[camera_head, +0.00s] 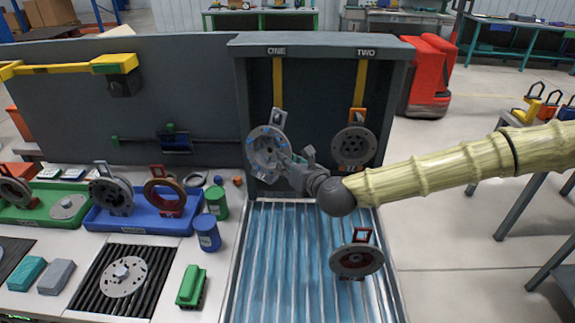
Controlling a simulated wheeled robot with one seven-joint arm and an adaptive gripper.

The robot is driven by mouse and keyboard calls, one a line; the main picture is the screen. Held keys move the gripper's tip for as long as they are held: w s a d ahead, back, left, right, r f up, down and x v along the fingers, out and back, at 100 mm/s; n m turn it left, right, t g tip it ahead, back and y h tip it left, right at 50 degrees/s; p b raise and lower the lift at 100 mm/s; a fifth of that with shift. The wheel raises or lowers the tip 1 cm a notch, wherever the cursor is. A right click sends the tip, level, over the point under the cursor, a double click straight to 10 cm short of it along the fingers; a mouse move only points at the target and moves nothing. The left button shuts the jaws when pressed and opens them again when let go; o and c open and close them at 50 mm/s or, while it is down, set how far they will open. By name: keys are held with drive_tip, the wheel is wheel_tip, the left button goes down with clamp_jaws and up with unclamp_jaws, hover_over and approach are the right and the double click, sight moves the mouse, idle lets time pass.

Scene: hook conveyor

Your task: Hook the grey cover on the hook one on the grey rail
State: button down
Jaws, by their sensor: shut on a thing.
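The grey cover (264,148) is a round disc with holes and a grey loop (279,120) on top. It is upright and slightly tilted in front of the left bay of the grey rail (320,40). My gripper (286,160) is shut on the cover at its lower right side. The yellow strap (278,78) under the label ONE (276,50) runs down behind the cover's loop. The hook at its lower end is hidden, and I cannot tell whether the loop is on it.
Under TWO, another grey cover (354,145) hangs on a yellow strap (361,80) with an orange hook. A dark red-framed cover (357,260) stands over the blue ribbed tray (290,275). Blue (135,227) and green trays holding covers stand left. A grey panel (180,80) borders the rail.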

drive_tip(key=w+f, duration=0.1)
drive_tip(key=w, duration=0.8)
drive_tip(key=shift+w+d+f+b, duration=0.15)
drive_tip(key=shift+d+f+b, duration=0.1)
drive_tip(key=shift+f+b, duration=0.05)
idle(1.1)
idle(0.4)
drive_tip(key=shift+a+f, duration=0.1)
idle(0.4)
drive_tip(key=c, duration=1.2)
unclamp_jaws()
drive_tip(key=shift+a, duration=0.15)
drive_tip(key=shift+d, duration=0.2)
